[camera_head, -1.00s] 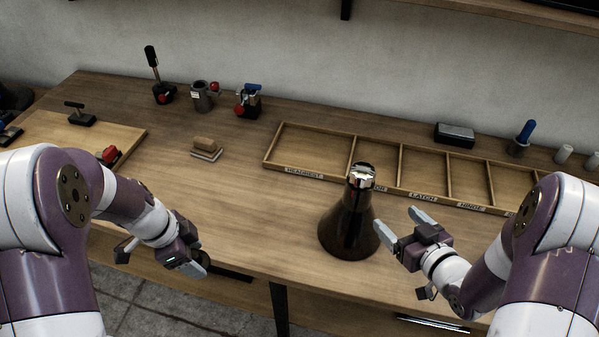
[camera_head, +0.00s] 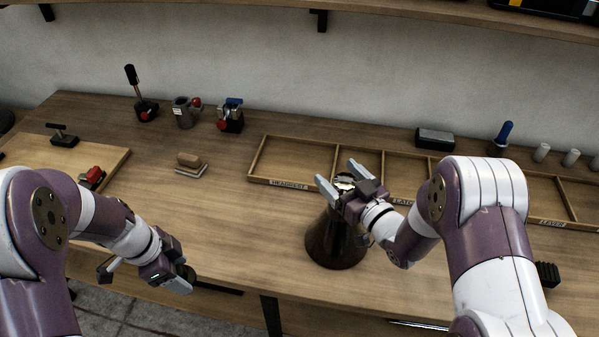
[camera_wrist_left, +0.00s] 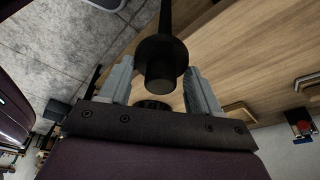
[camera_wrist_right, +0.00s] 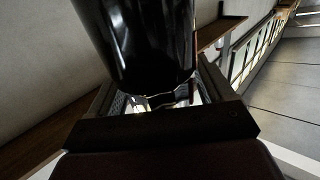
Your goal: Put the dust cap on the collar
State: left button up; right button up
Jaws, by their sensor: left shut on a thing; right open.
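A glossy dark cone-shaped base (camera_head: 334,242) stands on the bench, with a bright metal collar (camera_head: 344,183) on top. My right gripper (camera_head: 341,178) is open at the collar, one finger on each side; whether they touch cannot be told. The base fills the upper right wrist view (camera_wrist_right: 145,45), with bright metal (camera_wrist_right: 165,98) between the fingers. My left gripper (camera_head: 186,281) is low at the bench's front edge, shut on a black flanged piece (camera_wrist_left: 160,62) with a thin stem, seemingly the dust cap. A dark ridged disc (camera_wrist_left: 153,104) shows nearer its palm.
A labelled, divided wooden tray (camera_head: 262,181) lies behind the base. The bench middle, left of the base, is clear.

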jog(key=shift+w+a, duration=0.1)
jog(key=c, duration=1)
pick_arm(q)
jog(key=shift+f+b, duration=0.45)
jog(key=shift+f, duration=0.05)
pick_arm(e)
jog(key=shift+f+m+t+h, duration=0.15)
jog(key=shift+m+t+h, duration=0.35)
jog(key=shift+m+h, duration=0.5)
jog(key=shift+d+h, duration=0.2)
jog(key=shift+h, duration=0.6)
jog(key=o, duration=1)
